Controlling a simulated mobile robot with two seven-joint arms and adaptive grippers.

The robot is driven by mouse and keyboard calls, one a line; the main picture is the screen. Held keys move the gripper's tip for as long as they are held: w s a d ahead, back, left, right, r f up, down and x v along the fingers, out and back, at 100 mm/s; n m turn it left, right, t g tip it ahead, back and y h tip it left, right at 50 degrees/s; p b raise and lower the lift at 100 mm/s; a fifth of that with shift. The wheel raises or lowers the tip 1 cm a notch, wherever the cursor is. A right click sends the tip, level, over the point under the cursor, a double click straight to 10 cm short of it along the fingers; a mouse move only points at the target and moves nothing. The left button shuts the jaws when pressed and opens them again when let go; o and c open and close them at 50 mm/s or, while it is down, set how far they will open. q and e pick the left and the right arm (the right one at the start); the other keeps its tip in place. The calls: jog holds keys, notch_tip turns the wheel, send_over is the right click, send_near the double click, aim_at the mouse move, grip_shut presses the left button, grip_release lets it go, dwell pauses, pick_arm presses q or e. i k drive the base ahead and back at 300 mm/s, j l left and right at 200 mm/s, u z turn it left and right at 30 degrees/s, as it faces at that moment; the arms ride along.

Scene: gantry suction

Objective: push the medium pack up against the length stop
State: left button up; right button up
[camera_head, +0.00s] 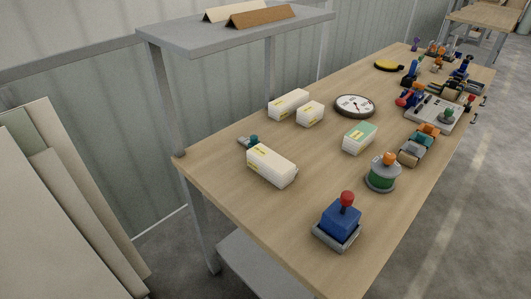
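Several white packs lie on the wooden table. A long one (272,166) is at the near left, against or beside a small dark teal part (252,141) with a grey end. Another long pack (289,104) lies farther back, with a short pack (310,114) close in front of it. A pack with a green top (360,137) lies to the right. I cannot tell for certain which is the medium pack. No part is clearly recognisable as the length stop. Neither of my grippers is in view.
On the table (230,190) stand a round dial (355,105), a blue block with a red knob (341,222), a green cylinder with an orange knob (382,173) and a grey device (434,112). A raised grey shelf (200,42) overhangs the back left. Bare wood separates the packs.

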aim_at(277, 169)
jog(key=j+z, duration=0.5)
jog(key=j, duration=0.5)
jog(key=k+j+z, duration=0.1)
jog(key=j+z, duration=0.4)
jog(key=j, duration=0.55)
